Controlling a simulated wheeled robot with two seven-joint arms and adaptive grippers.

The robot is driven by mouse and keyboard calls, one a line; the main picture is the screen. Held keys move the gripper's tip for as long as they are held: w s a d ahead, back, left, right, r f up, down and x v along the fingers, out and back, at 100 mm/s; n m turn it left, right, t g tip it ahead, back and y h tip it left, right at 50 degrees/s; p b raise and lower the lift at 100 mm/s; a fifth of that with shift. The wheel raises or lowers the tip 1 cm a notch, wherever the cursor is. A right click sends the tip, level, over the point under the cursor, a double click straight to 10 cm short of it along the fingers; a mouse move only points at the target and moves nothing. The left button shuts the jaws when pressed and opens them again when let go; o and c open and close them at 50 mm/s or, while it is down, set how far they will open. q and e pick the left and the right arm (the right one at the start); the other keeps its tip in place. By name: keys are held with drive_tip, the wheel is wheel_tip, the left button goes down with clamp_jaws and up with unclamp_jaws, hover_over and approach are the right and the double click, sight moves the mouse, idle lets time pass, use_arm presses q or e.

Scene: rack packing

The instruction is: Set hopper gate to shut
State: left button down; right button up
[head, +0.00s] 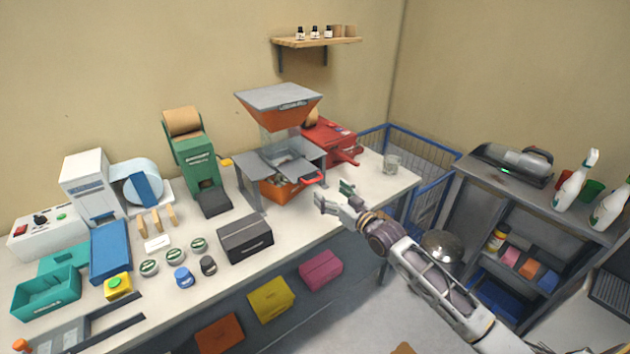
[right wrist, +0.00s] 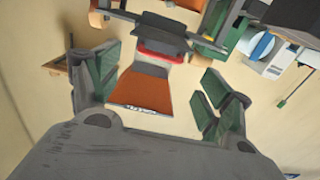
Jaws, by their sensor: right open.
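The hopper (head: 280,106), an orange funnel with a grey lid, stands on a grey frame on the bench. Below it a grey plate (head: 288,162) carries a red handle (head: 309,180) at its front right, above an orange bin (head: 280,189). In the right wrist view the orange hopper (right wrist: 141,90) and a red handle (right wrist: 160,54) show between the fingers. My right gripper (head: 336,198) is open and empty, to the right of the red handle and apart from it; it also shows in the right wrist view (right wrist: 152,92). My left gripper is not in view.
A red machine (head: 331,138) with a lever stands right of the hopper. A black box (head: 245,238) sits on the bench front, left of my right gripper. A blue wire cage (head: 425,165) and grey shelf unit (head: 465,190) are farther right.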

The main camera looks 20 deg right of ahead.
sight(315, 181)
drive_tip(key=shift+p+x, duration=0.45)
drive_tip(key=shift+x, duration=3.9)
